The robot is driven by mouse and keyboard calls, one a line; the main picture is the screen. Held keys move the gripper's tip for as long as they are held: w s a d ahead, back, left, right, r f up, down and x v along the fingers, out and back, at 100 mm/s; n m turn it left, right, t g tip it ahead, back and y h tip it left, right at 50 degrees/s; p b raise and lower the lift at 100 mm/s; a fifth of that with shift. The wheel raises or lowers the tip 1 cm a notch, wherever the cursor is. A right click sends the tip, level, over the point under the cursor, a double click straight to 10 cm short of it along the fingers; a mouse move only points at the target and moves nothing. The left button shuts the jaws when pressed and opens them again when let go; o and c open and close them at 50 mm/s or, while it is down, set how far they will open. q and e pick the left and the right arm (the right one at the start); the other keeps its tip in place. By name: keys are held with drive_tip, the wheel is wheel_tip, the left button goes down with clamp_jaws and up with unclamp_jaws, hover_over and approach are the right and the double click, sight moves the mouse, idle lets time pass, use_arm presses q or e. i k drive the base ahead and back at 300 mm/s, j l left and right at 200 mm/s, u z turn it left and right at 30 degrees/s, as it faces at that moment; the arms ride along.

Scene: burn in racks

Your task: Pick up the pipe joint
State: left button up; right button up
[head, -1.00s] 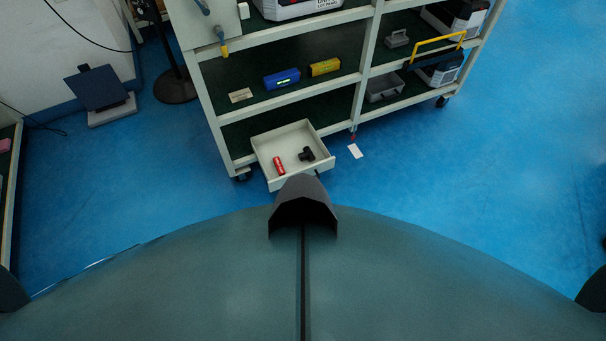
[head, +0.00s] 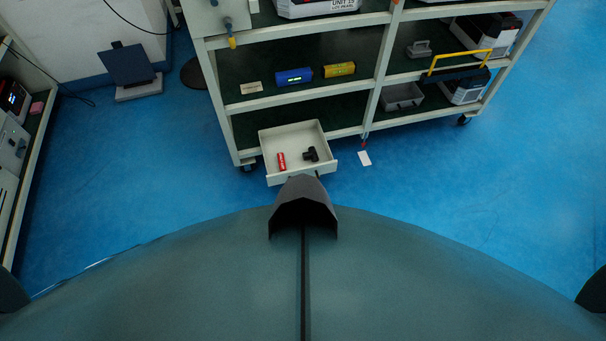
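The pipe joint (head: 311,154) is a small black fitting. It lies in the open white drawer (head: 268,143) at the bottom of the rack, on the right side of the drawer floor. A red cylinder (head: 282,161) lies to its left in the same drawer, apart from it. Neither of my grippers shows in the head view. My own body covers the lower part of the picture and comes close to the drawer's front edge.
A white card (head: 364,158) lies on the floor right of the drawer. Another shelf (head: 35,150) stands at the left. The blue floor (head: 500,190) at right is clear.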

sight(312, 153)
drive_tip(key=l+u, duration=0.1)
drive_tip(key=u, duration=0.65)
drive_tip(key=l+u, duration=0.9)
drive_tip(key=i+l, duration=0.05)
